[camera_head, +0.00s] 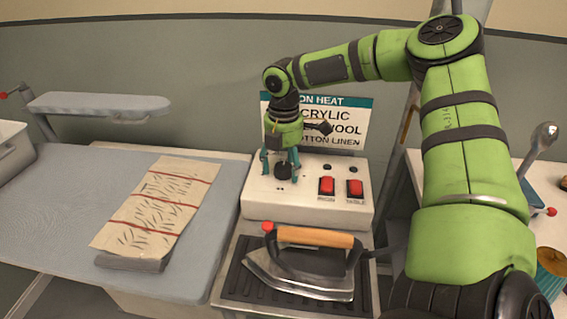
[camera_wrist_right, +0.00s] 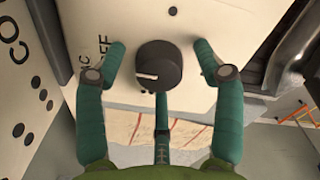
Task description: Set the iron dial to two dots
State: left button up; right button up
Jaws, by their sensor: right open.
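The iron dial is a dark round knob (camera_head: 284,171) on the sloped white control box (camera_head: 306,207). In the right wrist view the dial (camera_wrist_right: 159,66) shows a pale pointer line on its face. My right gripper (camera_head: 281,165) is over the dial from above, its teal fingers open on either side of it. In the wrist view the fingers (camera_wrist_right: 160,70) stand apart from the dial. Several dots and part of the lettering show on a panel at left (camera_wrist_right: 30,70); I cannot tell which mark the pointer meets. My left gripper is not in view.
An iron (camera_head: 305,262) with a wooden handle rests on a dark ribbed stand in front of the box. Two red switches (camera_head: 327,186) sit right of the dial. A heat sign (camera_head: 340,125) stands behind. A striped cloth (camera_head: 157,207) lies on the board at left.

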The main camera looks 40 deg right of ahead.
jog(key=c, duration=1.2)
jog(key=shift+o, duration=0.2)
jog(key=shift+m, duration=0.3)
